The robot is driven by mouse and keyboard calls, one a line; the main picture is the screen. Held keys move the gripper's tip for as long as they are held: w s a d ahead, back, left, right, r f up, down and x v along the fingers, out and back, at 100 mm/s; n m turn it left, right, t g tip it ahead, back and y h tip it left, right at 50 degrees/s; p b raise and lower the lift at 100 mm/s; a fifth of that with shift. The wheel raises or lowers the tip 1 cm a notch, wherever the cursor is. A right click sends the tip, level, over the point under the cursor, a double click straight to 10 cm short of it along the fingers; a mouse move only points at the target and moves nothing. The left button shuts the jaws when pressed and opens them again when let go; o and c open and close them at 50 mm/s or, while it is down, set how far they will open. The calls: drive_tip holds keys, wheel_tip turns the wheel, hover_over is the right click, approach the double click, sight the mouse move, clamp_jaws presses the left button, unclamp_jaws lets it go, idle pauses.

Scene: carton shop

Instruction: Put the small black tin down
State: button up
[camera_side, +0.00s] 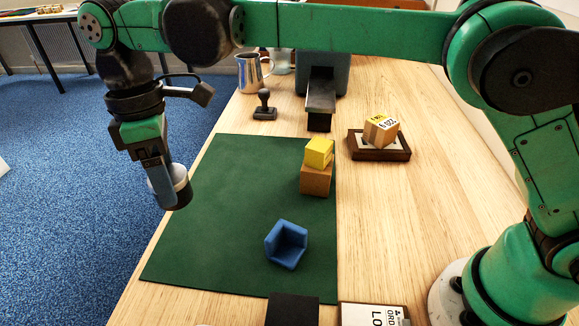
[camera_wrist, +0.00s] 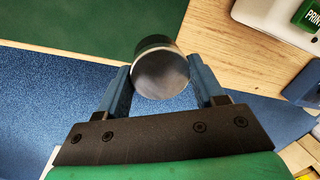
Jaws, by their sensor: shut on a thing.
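My gripper (camera_side: 160,180) is shut on the small black tin (camera_side: 182,188), a short round can with a dark side and a pale grey rim or end. The wrist view shows the tin (camera_wrist: 160,74) between the two blue fingers of my gripper (camera_wrist: 160,82), its grey round end facing the camera. The tin is held in the air by the table's left edge, with blue carpet and a strip of table behind it in the wrist view. The dark green mat (camera_side: 220,210) lies to its right in the side view.
On the mat stand a yellow block (camera_side: 319,152) on a brown box (camera_side: 315,180), and a blue corner-shaped piece (camera_side: 287,244). A wooden tray (camera_side: 378,152) with a small carton, a stamp (camera_side: 264,108) and a metal mug (camera_side: 250,74) are farther back. The mat's left half is clear.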

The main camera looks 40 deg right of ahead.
wheel_tip(320, 180, down, 13)
drive_tip(key=shift+f, duration=0.1)
idle(0.4)
drive_tip(key=o, duration=1.3)
drive_tip(key=shift+f, duration=0.15)
